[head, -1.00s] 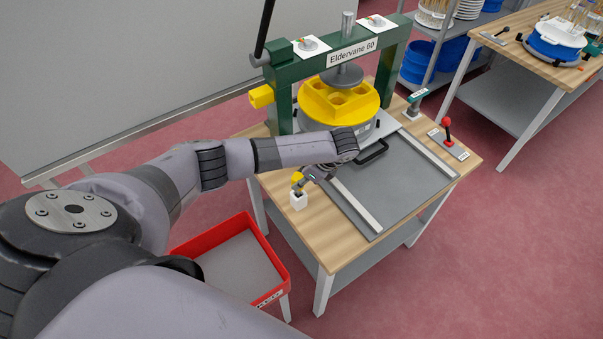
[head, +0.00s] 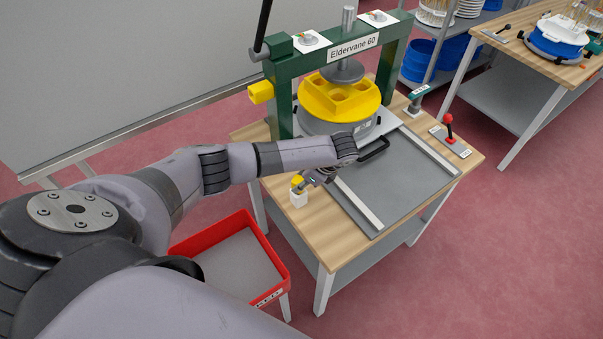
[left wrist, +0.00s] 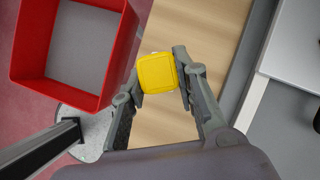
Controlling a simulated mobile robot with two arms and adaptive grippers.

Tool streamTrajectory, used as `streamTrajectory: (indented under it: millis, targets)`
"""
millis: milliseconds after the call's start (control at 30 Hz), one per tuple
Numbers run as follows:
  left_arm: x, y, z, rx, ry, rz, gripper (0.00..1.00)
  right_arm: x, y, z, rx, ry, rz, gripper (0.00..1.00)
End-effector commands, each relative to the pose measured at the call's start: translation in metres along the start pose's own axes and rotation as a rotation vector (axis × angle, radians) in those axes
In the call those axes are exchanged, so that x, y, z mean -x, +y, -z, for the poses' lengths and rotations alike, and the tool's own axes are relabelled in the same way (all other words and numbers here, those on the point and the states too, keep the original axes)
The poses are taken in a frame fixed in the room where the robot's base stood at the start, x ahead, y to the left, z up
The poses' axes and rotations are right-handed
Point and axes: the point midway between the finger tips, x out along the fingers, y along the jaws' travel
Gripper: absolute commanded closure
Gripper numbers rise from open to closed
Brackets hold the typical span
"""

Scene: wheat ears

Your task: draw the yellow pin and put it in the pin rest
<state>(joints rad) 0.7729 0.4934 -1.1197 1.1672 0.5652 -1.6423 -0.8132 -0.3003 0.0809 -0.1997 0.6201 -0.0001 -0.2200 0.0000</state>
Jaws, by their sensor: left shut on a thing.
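The yellow pin shows as a yellow square head in the left wrist view (left wrist: 157,72), between the two fingers of my left gripper (left wrist: 160,78). In the head view the yellow pin (head: 296,180) is right over the small white pin rest (head: 298,199) at the table's left front edge. My left gripper (head: 306,180) is shut on the pin. The pin's shank is hidden, so I cannot tell how deep it is in the rest. My right gripper is out of view.
A green press (head: 284,100) with a yellow mould (head: 345,98) stands at the back of the wooden table (head: 325,240). A grey plate with rails (head: 400,180) lies beside the rest. A red bin (head: 212,235) stands below left. A red-knobbed lever (head: 449,128) is far right.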

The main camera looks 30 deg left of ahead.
Motion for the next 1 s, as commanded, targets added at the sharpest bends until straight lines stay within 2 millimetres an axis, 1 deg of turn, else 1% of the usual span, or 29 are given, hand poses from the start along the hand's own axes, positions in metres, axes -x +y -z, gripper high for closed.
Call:
streamTrajectory:
  millis: [367,400,733,1000]
  targets:
    - [-0.0107,0.0000,0.0059,0.000,0.001,0.000,1.00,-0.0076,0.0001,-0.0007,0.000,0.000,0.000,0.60]
    - [-0.0097,-0.0002,0.0052,0.000,0.001,0.001,0.71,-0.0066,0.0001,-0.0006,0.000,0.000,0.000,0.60]
    - [-0.0096,0.0000,0.0050,0.000,0.000,0.000,0.49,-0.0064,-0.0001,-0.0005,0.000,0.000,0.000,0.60]
    - [-0.0096,0.0001,0.0051,0.000,0.000,0.000,0.49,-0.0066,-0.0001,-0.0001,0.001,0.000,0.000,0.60]
